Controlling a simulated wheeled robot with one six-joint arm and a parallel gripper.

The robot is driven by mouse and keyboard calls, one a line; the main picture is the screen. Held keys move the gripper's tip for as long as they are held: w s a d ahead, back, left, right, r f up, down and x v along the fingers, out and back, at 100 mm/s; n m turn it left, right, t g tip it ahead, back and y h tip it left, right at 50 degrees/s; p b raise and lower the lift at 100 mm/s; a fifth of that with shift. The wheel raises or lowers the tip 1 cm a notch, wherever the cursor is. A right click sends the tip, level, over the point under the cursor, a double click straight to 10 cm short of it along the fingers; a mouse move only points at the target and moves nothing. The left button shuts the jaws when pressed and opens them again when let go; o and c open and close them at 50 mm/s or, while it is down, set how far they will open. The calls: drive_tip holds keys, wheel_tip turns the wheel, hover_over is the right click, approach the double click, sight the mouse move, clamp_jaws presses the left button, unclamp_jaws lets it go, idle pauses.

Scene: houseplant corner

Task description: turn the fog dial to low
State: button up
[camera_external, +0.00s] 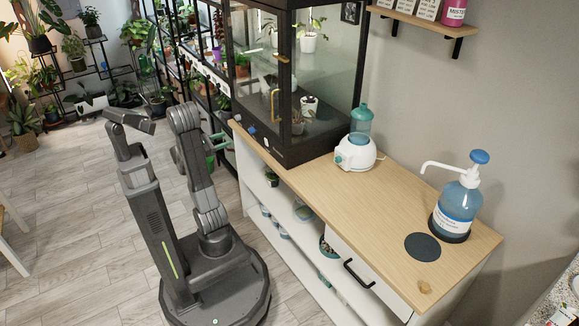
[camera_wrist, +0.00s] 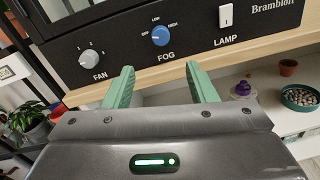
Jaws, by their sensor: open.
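The blue fog dial (camera_wrist: 160,36) sits on the dark control panel (camera_wrist: 120,45), with OFF, LOW and HIGH printed around it. Its pale mark appears to point left, towards OFF. In the external view the dial is a small blue spot (camera_external: 252,130) low on the cabinet front. My gripper (camera_wrist: 160,68) is open, its two green fingers apart and empty. In the wrist view the fingers are below the dial, one to each side of it, and do not touch it. In the external view my gripper (camera_external: 221,141) is just left of the panel.
The white fan knob (camera_wrist: 89,72) is left of the fog dial and the lamp switch (camera_wrist: 226,16) is right of it. A wooden counter edge (camera_wrist: 235,63) runs below the panel. A white humidifier (camera_external: 355,154) and pump bottle (camera_external: 458,205) stand on the counter.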

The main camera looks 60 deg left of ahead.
sight(250, 131)
drive_tip(key=shift+w+d+b, duration=0.15)
drive_tip(key=shift+w+b, duration=0.6)
drive_tip(key=shift+w, duration=2.45)
drive_tip(key=shift+w+d+b, duration=0.15)
drive_tip(key=shift+w+b, duration=0.55)
drive_tip(key=shift+w, duration=2.5)
drive_tip(key=c, duration=1)
drive_tip(key=shift+o, duration=0.2)
